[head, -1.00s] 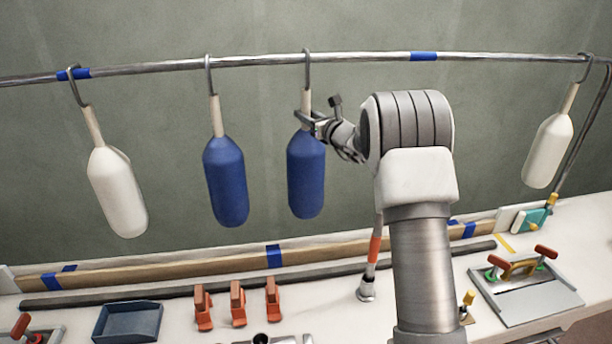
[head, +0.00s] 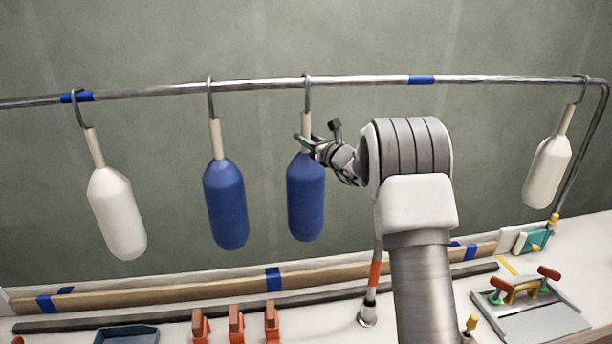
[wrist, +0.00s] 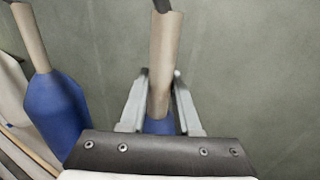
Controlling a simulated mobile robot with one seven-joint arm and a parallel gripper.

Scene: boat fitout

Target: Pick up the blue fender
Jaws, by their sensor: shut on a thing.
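Two blue fenders with cream necks hang by metal hooks from a horizontal rail (head: 250,86). The right blue fender (head: 306,205) has my gripper (head: 304,145) at its neck, just above the blue body. In the wrist view my gripper (wrist: 158,100) has a finger on each side of the cream neck (wrist: 163,60), and it is shut on this fender. Its hook is still over the rail in the head view. The left blue fender (head: 226,205) hangs free beside it, and also shows at the left of the wrist view (wrist: 55,110). The fender's lower body is hidden in the wrist view.
A white fender hangs at the far left (head: 117,215) and another at the far right (head: 548,172). Below is a bench with a blue tray (head: 127,336), several orange clamps and a grey board with red-ended handles (head: 530,315). The wall stands behind the rail.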

